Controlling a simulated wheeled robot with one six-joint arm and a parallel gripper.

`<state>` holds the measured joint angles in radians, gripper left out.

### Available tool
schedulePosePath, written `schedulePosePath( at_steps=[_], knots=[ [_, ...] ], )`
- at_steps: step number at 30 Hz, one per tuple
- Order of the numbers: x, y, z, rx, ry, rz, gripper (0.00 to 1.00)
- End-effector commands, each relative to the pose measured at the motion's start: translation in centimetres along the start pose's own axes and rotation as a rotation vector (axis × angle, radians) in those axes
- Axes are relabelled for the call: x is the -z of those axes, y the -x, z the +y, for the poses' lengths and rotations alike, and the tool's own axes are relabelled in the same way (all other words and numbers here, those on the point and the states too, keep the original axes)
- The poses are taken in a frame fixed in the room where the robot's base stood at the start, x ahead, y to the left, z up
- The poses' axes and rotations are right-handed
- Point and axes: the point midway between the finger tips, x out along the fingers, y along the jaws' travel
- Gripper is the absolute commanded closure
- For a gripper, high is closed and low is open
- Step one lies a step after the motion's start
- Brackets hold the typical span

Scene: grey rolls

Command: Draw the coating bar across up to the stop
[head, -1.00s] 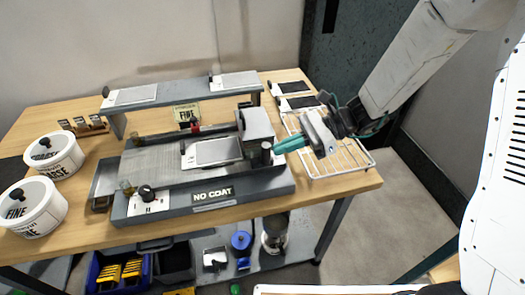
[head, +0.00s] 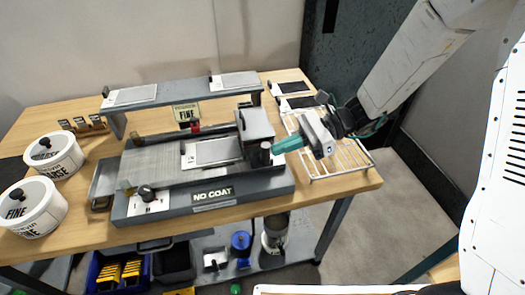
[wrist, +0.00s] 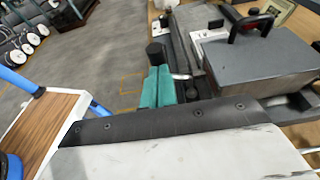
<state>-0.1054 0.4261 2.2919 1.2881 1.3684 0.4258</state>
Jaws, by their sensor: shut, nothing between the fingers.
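The coater (head: 240,189) lies across the bench with a plate marked NO COAT on its front. A white-grey card (head: 208,152) lies on its bed. The grey block of the bar carriage (head: 257,124) stands at the bed's right end; it also shows in the wrist view (wrist: 262,68). A dark upright post (head: 265,150) stands at its front right. My gripper (head: 275,148) has its teal fingers shut and empty, tips at the post's right side. In the wrist view my fingers (wrist: 158,72) end close to the dark post (wrist: 156,52); contact is unclear. I cannot identify the stop.
A wire rack (head: 345,160) lies beneath my wrist. A raised shelf (head: 180,92) with two cards stands behind the coater. Two white tubs (head: 32,205) stand at the left. A black knob (head: 146,192) sits at the coater's front left.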

Motion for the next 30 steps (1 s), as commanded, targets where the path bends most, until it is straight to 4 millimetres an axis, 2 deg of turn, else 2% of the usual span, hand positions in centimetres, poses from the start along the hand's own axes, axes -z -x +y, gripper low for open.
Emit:
schedulePosePath(
  at_steps=[30],
  knots=[
    [-0.9,-3.0,0.0,-0.001,0.0,0.0,1.0]
  ],
)
